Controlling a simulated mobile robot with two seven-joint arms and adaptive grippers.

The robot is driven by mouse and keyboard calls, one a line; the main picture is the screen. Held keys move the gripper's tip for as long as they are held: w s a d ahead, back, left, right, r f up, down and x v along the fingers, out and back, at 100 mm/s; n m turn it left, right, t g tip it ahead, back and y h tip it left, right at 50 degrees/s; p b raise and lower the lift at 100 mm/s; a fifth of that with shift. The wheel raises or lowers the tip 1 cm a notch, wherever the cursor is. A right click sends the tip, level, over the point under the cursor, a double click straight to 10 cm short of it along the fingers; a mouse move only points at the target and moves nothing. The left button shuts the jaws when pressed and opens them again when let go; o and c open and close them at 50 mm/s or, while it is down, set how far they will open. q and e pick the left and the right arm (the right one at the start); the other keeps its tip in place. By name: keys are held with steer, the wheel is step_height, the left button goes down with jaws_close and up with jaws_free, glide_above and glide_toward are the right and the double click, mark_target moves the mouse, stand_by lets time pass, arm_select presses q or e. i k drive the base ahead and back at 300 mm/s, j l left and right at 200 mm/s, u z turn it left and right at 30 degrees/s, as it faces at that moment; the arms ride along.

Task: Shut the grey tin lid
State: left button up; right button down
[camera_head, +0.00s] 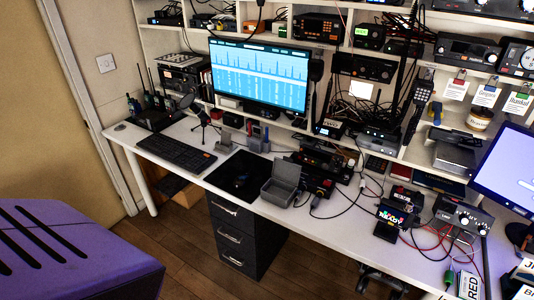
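The grey tin (278,194) stands on the white desk, near its front edge and just right of the black mat. Its grey lid (287,170) is raised at the back, so the tin is open. The inside looks dark, and I cannot tell whether anything lies in it. Neither of my grippers is in view.
Left of the tin are a black mat (238,176), a keyboard (177,153) and a monitor (262,75). Radios and cables crowd the desk behind and to the right. A dark drawer unit (243,236) stands below. A purple slotted shape (62,250) fills the lower left.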

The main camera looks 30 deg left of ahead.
mark_target(285, 169)
steer(key=u, duration=0.9)
